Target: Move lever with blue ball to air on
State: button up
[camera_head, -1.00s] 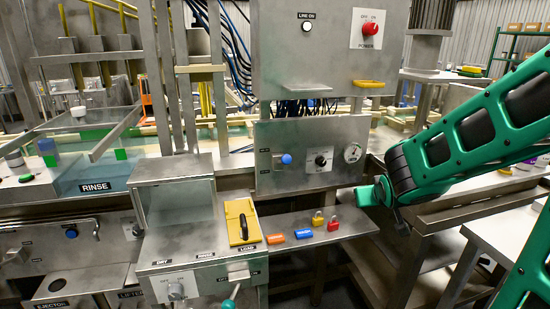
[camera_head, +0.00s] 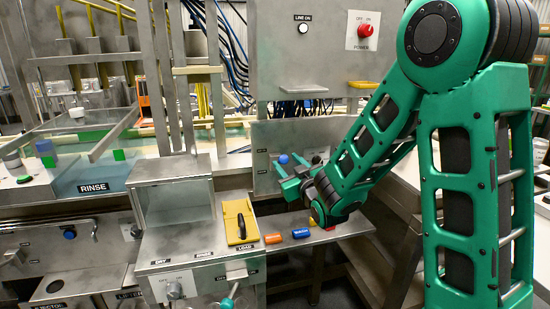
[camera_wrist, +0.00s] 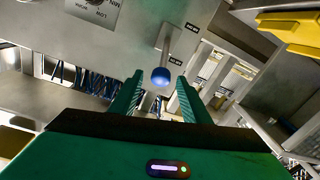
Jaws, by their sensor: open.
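The blue ball (camera_head: 283,158) is the knob of a lever on the grey panel under the power box. In the wrist view the blue ball (camera_wrist: 160,77) hangs on a pale shaft and appears between my two fingertips, with a gap on each side. My gripper (camera_head: 291,174) is open, in front of the panel and close to the ball; it also shows in the wrist view (camera_wrist: 160,86). I see no contact.
A yellow tray (camera_head: 238,222) lies on the machine to the left. The red power knob (camera_head: 365,30) is above. My arm hides the panel's right part.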

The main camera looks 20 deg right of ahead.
jog(key=w, duration=0.7)
jog(key=shift+w+a, duration=0.3)
jog(key=shift+a, duration=0.05)
